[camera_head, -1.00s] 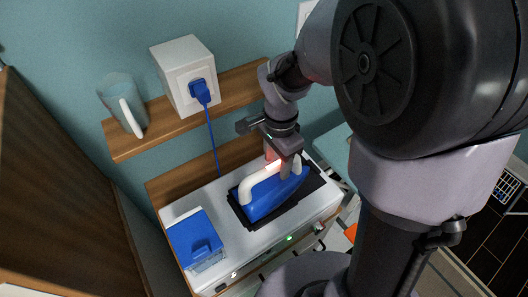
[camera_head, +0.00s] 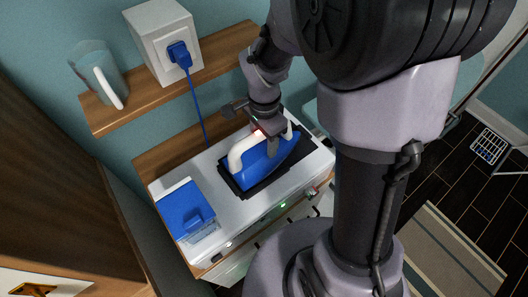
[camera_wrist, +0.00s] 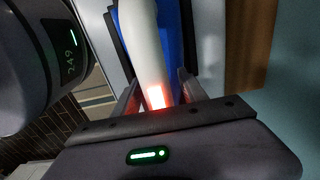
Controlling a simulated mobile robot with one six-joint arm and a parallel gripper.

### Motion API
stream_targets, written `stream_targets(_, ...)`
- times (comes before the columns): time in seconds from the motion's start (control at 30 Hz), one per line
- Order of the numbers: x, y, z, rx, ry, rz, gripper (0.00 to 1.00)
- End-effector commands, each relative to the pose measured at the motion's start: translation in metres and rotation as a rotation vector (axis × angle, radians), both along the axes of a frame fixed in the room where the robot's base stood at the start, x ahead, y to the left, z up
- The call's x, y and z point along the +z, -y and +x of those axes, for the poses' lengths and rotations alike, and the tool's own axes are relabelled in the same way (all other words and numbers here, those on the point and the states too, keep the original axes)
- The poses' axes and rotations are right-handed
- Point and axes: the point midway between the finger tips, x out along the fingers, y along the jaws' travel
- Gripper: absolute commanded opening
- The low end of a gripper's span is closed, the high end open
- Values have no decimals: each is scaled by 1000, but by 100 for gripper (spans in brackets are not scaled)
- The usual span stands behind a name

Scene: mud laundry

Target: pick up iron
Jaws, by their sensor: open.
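The iron (camera_head: 270,162) is blue with a white handle and rests on a black pad (camera_head: 236,185) on a white-topped unit. My gripper (camera_head: 270,143) is at the handle, coming from above. In the wrist view the white handle (camera_wrist: 143,42) runs between the two open fingers of my gripper (camera_wrist: 158,92), and a red glow lights its near end. The blue body (camera_wrist: 172,45) shows beside the handle. A gap shows between the handle and the right finger. The left finger is close to the handle; contact cannot be told.
A blue-and-white box (camera_head: 187,210) stands left of the iron on the unit. Behind, a wooden shelf (camera_head: 140,100) holds a clear jug (camera_head: 98,75) and a white socket box (camera_head: 160,38) with a blue plug and hanging cord. Dark floor and a striped rug (camera_head: 445,255) lie to the right.

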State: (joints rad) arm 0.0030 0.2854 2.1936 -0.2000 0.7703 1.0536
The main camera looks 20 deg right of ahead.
Motion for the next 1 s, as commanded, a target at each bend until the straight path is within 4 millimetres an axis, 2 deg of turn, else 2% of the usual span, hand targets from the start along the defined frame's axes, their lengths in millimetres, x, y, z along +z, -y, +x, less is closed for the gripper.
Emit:
stream_targets(0.37, -2, 0, 0, 0, 0, 0, 50)
stream_targets(0.63, -2, 0, 0, 0, 0, 0, 0)
stream_targets(1.0, -1, 0, 1, 0, 3, 0, 0)
